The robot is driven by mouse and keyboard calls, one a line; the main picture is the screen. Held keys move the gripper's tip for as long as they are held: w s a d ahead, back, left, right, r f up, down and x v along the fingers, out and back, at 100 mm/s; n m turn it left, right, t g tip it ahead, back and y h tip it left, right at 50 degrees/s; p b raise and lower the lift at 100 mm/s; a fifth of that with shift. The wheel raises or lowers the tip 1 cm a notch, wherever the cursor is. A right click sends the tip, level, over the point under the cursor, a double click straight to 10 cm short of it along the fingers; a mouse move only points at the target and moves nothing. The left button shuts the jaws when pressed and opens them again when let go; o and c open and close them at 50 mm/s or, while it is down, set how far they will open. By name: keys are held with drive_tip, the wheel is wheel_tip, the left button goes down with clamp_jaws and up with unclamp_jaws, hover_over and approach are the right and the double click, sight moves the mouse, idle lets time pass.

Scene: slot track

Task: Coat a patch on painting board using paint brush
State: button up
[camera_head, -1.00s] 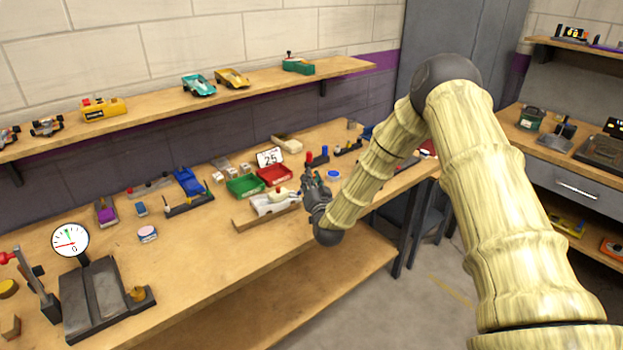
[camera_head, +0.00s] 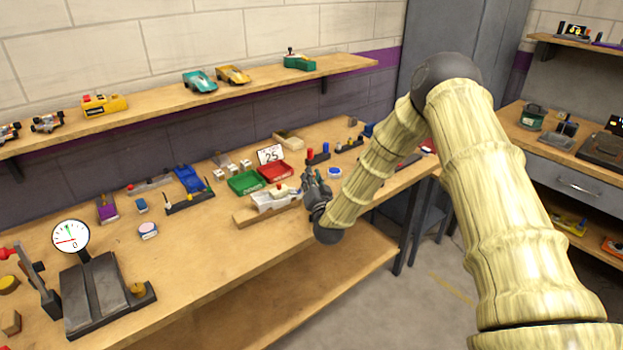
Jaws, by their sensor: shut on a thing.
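My gripper (camera_head: 308,178) is over the workbench just right of a white tray-like piece (camera_head: 268,203), with its fingers toward the back of the bench. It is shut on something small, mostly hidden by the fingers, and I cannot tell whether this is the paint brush. The white piece sits on or against a wooden block (camera_head: 247,216) near the bench's front edge. I cannot make out which thing is the painting board; no coated patch is visible at this size.
A green bin (camera_head: 245,183) and a red bin (camera_head: 275,173) lie behind the white piece, with a "25" sign (camera_head: 270,155). A dark rack (camera_head: 190,203) stands left. A dial gauge (camera_head: 71,237) is far left.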

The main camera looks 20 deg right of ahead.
drive_tip(key=shift+a+f+b, duration=0.15)
drive_tip(key=shift+f+b, duration=0.2)
drive_tip(key=shift+f, duration=0.1)
idle(0.3)
drive_tip(key=shift+w+a+b, duration=0.25)
drive_tip(key=shift+w+b, duration=0.15)
drive_tip(key=shift+w, duration=0.45)
drive_tip(key=shift+w+a+b, duration=0.2)
drive_tip(key=shift+w+b, duration=0.25)
drive_tip(key=shift+w, duration=0.35)
drive_tip(key=shift+w+a+b, duration=0.25)
drive_tip(key=shift+w+b, duration=0.15)
drive_tip(key=shift+w, duration=0.45)
drive_tip(key=shift+f, duration=0.1)
drive_tip(key=shift+s+d, duration=0.2)
drive_tip(key=shift+s, duration=0.65)
drive_tip(key=shift+s+d, duration=0.25)
drive_tip(key=shift+s, duration=0.65)
drive_tip(key=shift+s+d, duration=0.2)
drive_tip(key=shift+s, duration=0.65)
drive_tip(key=shift+a, duration=0.15)
